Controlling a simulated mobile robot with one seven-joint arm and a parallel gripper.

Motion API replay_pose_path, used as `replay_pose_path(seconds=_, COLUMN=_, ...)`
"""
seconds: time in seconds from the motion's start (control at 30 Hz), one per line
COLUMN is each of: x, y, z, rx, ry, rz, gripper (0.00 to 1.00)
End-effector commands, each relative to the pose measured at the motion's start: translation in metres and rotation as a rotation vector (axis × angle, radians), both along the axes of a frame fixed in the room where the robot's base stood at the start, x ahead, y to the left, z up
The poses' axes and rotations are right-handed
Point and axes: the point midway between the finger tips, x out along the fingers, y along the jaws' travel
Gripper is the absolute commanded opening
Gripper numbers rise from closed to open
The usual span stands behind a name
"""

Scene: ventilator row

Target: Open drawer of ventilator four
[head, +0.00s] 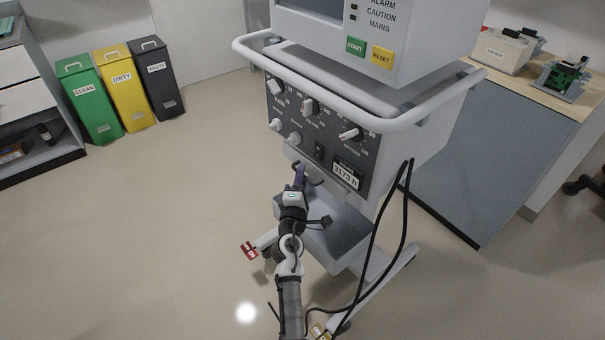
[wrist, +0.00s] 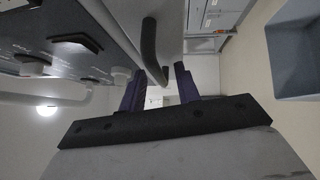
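The ventilator (head: 419,141) is a white cart with a grey control panel, a wraparound rail and a lower grey shelf. No number four is readable on it. Its drawer front is the pale strip below the panel, largely hidden by my arm; it looks closed. A dark bar handle (wrist: 149,45) stands out from the front in the wrist view. My gripper (wrist: 160,82) has two purple fingers spread apart, with the handle's near end showing between or just beyond the tips. I cannot tell whether they touch. In the head view my gripper (head: 300,172) is just below the panel.
Panel knobs (head: 308,107) and the white rail (head: 330,103) lie above my gripper. Black cables (head: 378,228) hang at the right. A red tag (head: 250,250) is beside my arm. Green, yellow and black bins (head: 124,90) stand back left. The floor at left is clear.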

Motion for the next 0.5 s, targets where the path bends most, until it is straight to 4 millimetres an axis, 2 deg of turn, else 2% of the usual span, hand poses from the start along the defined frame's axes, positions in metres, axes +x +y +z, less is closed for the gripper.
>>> replay_pose_path(seconds=0.17, x=-0.0001, y=0.0001, z=-0.0001, rx=0.000, ry=0.000, rz=0.000, gripper=0.32)
replay_pose_path(seconds=0.4, x=0.0000, y=0.0000, z=-0.0002, rx=0.000, ry=0.000, rz=0.000, gripper=0.02)
replay_pose_path(seconds=0.5, x=0.0000, y=0.0000, z=-0.0002, rx=0.000, ry=0.000, rz=0.000, gripper=0.00)
